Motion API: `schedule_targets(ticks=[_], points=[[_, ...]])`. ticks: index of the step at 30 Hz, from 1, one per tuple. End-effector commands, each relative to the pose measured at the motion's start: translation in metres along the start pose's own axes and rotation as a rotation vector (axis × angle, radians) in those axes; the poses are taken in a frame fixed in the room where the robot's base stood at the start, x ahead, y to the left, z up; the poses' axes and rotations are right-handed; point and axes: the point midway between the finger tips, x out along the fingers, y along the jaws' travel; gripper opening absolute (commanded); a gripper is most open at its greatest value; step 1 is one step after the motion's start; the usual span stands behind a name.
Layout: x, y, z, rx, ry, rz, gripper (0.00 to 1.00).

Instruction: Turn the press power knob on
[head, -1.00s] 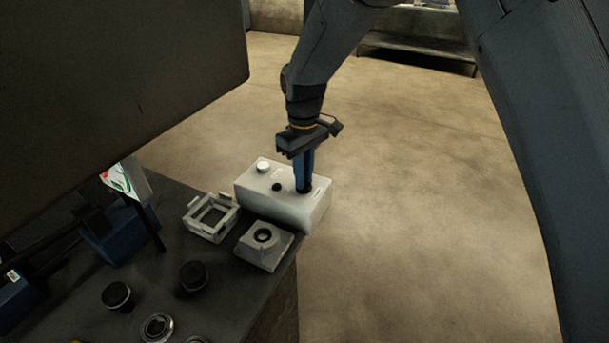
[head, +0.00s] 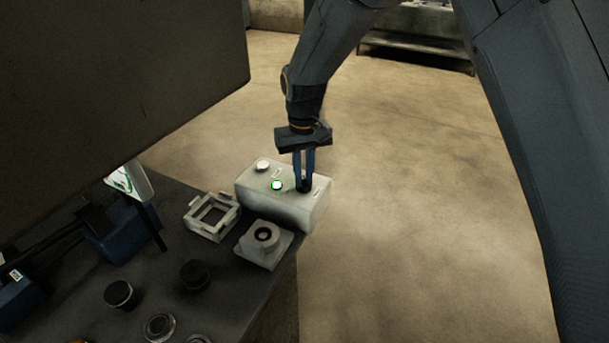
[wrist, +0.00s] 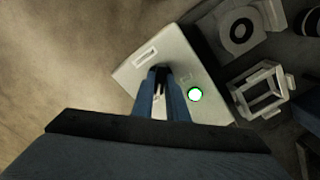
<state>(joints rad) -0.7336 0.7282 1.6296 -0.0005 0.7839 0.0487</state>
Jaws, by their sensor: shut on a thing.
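The press control box (head: 255,205) is a pale box at the far right corner of the dark bench. The power knob (head: 304,187) is a dark knob on its top, near the right end, mostly hidden by the fingers. My gripper (head: 304,182) points down and is shut on the knob. In the wrist view the fingers (wrist: 160,98) reach onto the box top (wrist: 135,75), with the dark knob between them. A round lamp (head: 277,185) on the box glows green-white; it also shows in the wrist view (wrist: 195,94). A white button (head: 262,166) sits at the box's left end.
A pale square frame (head: 211,217) and a grey block with a round hole (head: 264,245) stand close in front of the box. Dark round parts (head: 119,294) and rings lie nearer on the bench. A large dark panel (head: 120,90) blocks the upper left. Open floor lies right.

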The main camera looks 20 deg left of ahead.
Motion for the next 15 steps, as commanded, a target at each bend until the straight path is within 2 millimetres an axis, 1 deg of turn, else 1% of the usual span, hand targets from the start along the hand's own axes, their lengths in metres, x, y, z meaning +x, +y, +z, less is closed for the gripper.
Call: schedule_targets(ticks=[7, 8, 9, 11, 15], points=[[-0.0005, -0.0004, -0.0002, 0.002, 0.001, -0.001, 0.00], [-0.0005, -0.0004, -0.0002, 0.002, 0.001, -0.001, 0.15], [-0.0005, -0.0004, -0.0002, 0.002, 0.001, -0.001, 0.22], [-0.0005, -0.0004, -0.0002, 0.002, 0.000, -0.001, 0.32], [-0.0004, 0.0000, -0.0001, 0.001, 0.000, -0.001, 0.32]])
